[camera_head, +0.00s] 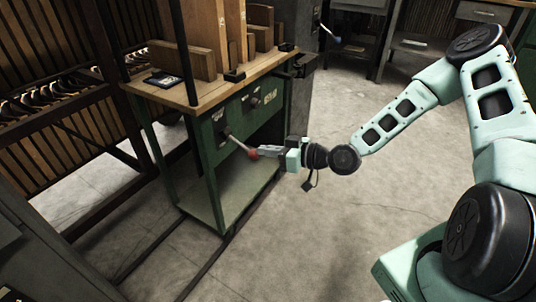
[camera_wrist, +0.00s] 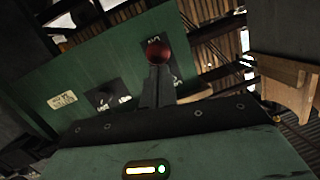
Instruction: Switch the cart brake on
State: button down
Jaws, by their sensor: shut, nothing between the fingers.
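The green cart (camera_head: 205,140) with a wooden top stands left of centre in the head view. Its front panel carries a lever (camera_head: 238,143) that slants out and down to a red ball knob (camera_head: 252,154). In the wrist view the red knob (camera_wrist: 157,51) shows just beyond my fingertips, with the green panel (camera_wrist: 85,70) behind it. My gripper (camera_head: 262,152) is shut and empty, its tips at the knob; I cannot tell whether they touch it. In the wrist view the fingers (camera_wrist: 158,75) hide the lever's rod.
A second dark control (camera_head: 254,101) sits further right on the panel. A rack of hangers (camera_head: 50,95) stands at left. The floor (camera_head: 320,225) in front of the cart is clear.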

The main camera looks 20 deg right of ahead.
jog(key=shift+w+a+f+t+y+b, duration=0.15)
jog(key=shift+f+b, duration=0.25)
jog(key=shift+f, duration=0.2)
jog(key=shift+w+d+f+t+y+b, duration=0.15)
jog(key=shift+f+b, duration=0.2)
jog(key=shift+f, duration=0.25)
jog(key=shift+s+a, duration=0.1)
